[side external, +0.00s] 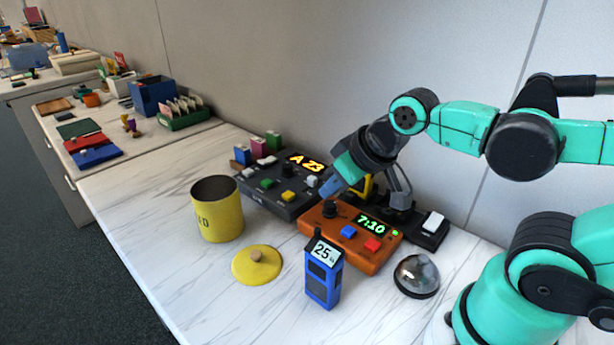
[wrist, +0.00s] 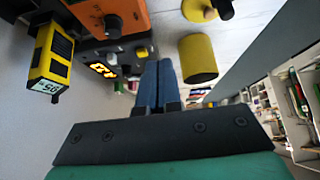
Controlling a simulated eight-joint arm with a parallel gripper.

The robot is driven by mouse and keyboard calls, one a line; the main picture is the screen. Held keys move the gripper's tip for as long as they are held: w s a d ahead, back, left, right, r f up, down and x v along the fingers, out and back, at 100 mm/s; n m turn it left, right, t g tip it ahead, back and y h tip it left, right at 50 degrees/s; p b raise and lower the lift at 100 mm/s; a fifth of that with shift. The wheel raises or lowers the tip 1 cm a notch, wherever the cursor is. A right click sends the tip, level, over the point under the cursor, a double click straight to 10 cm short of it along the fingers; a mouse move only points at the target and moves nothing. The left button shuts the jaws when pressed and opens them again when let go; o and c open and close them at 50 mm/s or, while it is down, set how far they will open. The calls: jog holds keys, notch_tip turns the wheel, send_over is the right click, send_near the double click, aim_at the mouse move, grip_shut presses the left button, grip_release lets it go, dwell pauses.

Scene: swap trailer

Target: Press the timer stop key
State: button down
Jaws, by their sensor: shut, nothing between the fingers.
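The orange timer (side external: 330,240) stands on the white counter with a green 7:10 display (side external: 372,226), a black knob (side external: 330,209), a blue key (side external: 348,232) and a red key (side external: 373,244). I cannot read which key is the stop key. In the wrist view only part of the orange timer (wrist: 130,15) shows at the top, its knob (wrist: 113,26) included; the keys are out of frame. My gripper (side external: 331,187) is shut and empty, above the back left of the timer near the dark keypad. Its blue fingers (wrist: 158,82) lie together in the wrist view.
A dark keypad (side external: 290,205) with lit characters stands left of the timer. A yellow canister (side external: 217,212), its lid (side external: 257,266), a blue meter (side external: 321,285) and a glassy dome (side external: 416,274) surround the front. A yellow-black device (wrist: 50,55) is behind.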

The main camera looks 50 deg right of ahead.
aim_at(372, 243)
jog(key=s+d+r+g, duration=0.4)
jog(key=s+r+g, duration=0.1)
jog(key=g, duration=0.2)
jog(key=shift+s+d, duration=0.15)
jog(key=shift+d, duration=0.15)
notch_tip(372, 243, down, 14)
jog(key=shift+r, duration=0.1)
dwell(0.6)
jog(key=shift+f, duration=1)
jog(key=shift+r, duration=0.1)
jog(key=shift+r, duration=4.1)
